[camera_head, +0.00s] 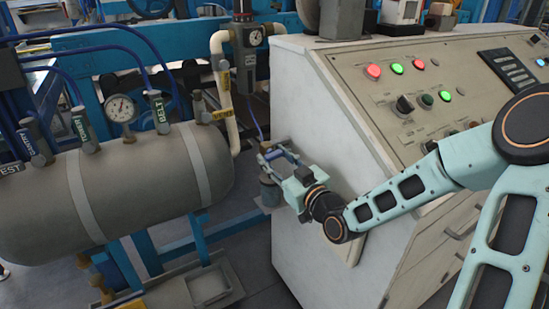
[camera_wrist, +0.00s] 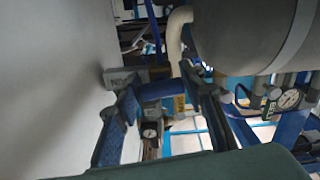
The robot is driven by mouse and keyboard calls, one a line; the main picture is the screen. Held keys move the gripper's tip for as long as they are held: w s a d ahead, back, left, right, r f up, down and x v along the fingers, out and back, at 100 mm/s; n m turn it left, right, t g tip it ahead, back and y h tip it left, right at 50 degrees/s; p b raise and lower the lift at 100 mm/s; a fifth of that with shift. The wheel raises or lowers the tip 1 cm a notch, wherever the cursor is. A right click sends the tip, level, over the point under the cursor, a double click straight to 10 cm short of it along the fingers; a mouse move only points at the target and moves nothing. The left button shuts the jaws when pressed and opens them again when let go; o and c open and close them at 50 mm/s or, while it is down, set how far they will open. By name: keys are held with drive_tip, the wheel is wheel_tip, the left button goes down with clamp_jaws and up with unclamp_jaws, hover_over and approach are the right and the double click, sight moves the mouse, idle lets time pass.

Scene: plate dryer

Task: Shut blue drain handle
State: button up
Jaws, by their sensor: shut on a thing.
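The blue drain handle (camera_wrist: 157,91) shows in the wrist view as a short blue bar between my fingers, next to the pale cabinet wall. My gripper (camera_wrist: 158,84) has one finger on each side of the handle and is shut on it. In the head view my gripper (camera_head: 273,159) is beside the cabinet's left face, to the right of the tank. The handle is small there and partly hidden by the fingers. Its exact angle is hard to tell.
The beige control cabinet (camera_head: 310,110) with lit buttons stands close beside my gripper. A grey tank (camera_head: 150,185) with a gauge (camera_head: 121,108) and labelled valves is on the left. A pale pipe (camera_head: 226,90) and a regulator (camera_head: 246,55) rise behind. Dark floor shows below.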

drive_tip(key=shift+m+p, duration=0.35)
drive_tip(key=shift+m, duration=0.75)
drive_tip(key=o, duration=1.2)
drive_tip(key=shift+c, duration=0.2)
drive_tip(key=shift+s, duration=0.1)
drive_tip(key=v, duration=0.7)
drive_tip(key=shift+d, duration=0.15)
drive_tip(key=shift+s+r, duration=0.1)
drive_tip(key=shift+s, duration=0.05)
